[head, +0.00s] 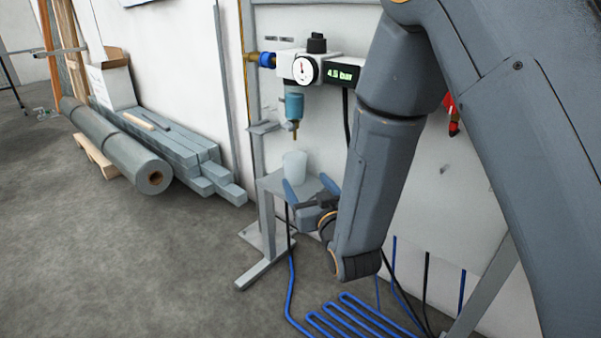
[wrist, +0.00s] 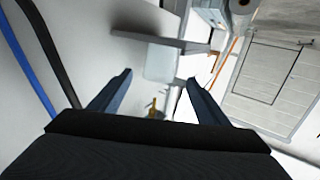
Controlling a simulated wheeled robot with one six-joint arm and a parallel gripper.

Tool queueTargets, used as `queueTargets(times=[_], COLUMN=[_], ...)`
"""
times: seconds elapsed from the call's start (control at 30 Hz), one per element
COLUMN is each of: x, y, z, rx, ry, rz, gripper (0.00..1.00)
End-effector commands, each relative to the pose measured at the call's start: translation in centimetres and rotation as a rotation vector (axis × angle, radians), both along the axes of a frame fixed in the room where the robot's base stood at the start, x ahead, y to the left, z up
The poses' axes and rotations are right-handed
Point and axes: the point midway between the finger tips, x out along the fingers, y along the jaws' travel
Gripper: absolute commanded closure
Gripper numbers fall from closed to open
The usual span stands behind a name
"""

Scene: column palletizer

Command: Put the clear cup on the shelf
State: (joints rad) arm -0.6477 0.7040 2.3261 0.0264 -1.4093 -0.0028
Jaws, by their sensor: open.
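The clear cup (head: 295,165) stands upright on a small grey shelf (head: 271,184) below the filter bowl. My gripper (head: 309,182) is open, with its two blue fingers just in front of the cup. In the wrist view, which is turned over, the cup (wrist: 160,62) shows beyond the gap between the open fingertips (wrist: 159,76), with its base against the shelf (wrist: 140,38). The fingers are apart and nothing is held between them. I cannot tell whether a fingertip overlaps the cup's sides.
A pressure regulator with gauge (head: 304,70) and a blue filter bowl (head: 293,105) hang on the panel above the cup. Blue hoses (head: 350,315) lie on the floor below.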

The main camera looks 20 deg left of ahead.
Motion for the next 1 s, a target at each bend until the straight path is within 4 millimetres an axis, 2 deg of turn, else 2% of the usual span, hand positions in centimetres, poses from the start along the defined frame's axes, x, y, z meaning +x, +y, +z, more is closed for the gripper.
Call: queueTargets(times=[0.2, 0.43, 0.67, 0.87, 1.0], x=[-2.2, -2.7, -3.4, -6.8, -10.7], y=[-1.6, -2.0, -2.2, -4.3, -6.7], z=[0.1, 0.1, -1.1, -2.8, -3.5], rx=[-0.001, -0.006, -0.125, -0.302, -0.426], ry=[0.001, 0.008, 0.190, 0.461, 0.652], rz=[0.000, 0.000, -0.001, -0.004, -0.004], gripper=[0.31, 0.31, 0.31, 0.31, 0.31])
